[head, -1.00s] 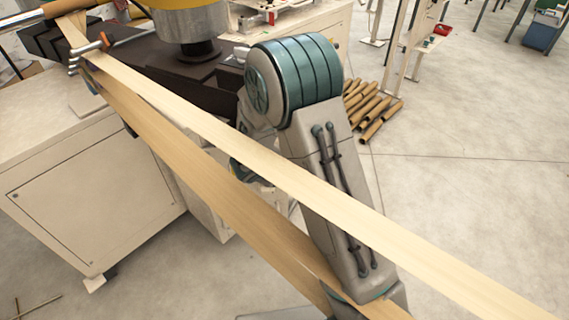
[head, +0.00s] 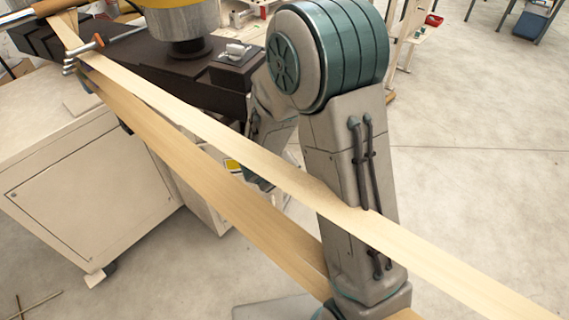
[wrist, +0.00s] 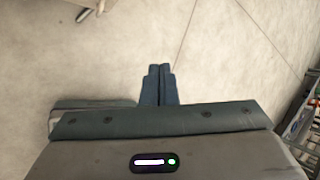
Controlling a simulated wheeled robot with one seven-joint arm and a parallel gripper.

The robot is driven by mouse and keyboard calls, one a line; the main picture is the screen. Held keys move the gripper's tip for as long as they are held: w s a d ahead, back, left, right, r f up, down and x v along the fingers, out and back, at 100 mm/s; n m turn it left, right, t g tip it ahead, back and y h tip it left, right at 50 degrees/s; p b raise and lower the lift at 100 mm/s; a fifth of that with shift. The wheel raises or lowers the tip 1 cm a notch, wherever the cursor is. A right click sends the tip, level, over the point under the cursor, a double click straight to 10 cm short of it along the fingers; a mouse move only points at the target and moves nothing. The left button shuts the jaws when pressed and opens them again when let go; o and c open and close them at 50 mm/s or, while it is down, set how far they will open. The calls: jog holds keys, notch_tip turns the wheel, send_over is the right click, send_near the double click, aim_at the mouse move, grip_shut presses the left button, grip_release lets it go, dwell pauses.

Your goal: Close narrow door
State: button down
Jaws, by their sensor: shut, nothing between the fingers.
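The cream machine cabinet (head: 150,222) stands at the left in the head view. A wide front panel (head: 90,205) on it looks closed. A narrower cream part with a yellow label (head: 232,165) shows behind the belt, partly hidden by my arm; I cannot tell whether it is the narrow door or how far it stands open. My gripper (wrist: 158,72) is shut and empty in the wrist view, over bare floor, with no door near its fingertips. In the head view the fingers are hidden behind my arm and the belt.
Two long tan belt strands (head: 270,175) run diagonally from the winder's dark beam (head: 130,60) past my arm. Open concrete floor (head: 480,190) lies to the right. A rack-like object (wrist: 303,125) shows at the wrist view's right edge.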

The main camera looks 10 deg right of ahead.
jog(key=w+d+f+m+y, duration=0.25)
jog(key=m+y, duration=0.25)
jog(key=m, duration=0.7)
jog(key=w+d+f+m+y, duration=0.2)
jog(key=w+d+m+y, duration=0.2)
jog(key=m, duration=0.7)
jog(key=w+a+f+b, duration=0.2)
jog(key=w+a+f, duration=0.1)
jog(key=w+f, duration=0.5)
jog(key=shift+w+a+m+t, duration=0.3)
jog(key=shift+w+t, duration=0.1)
jog(key=shift+w, duration=0.25)
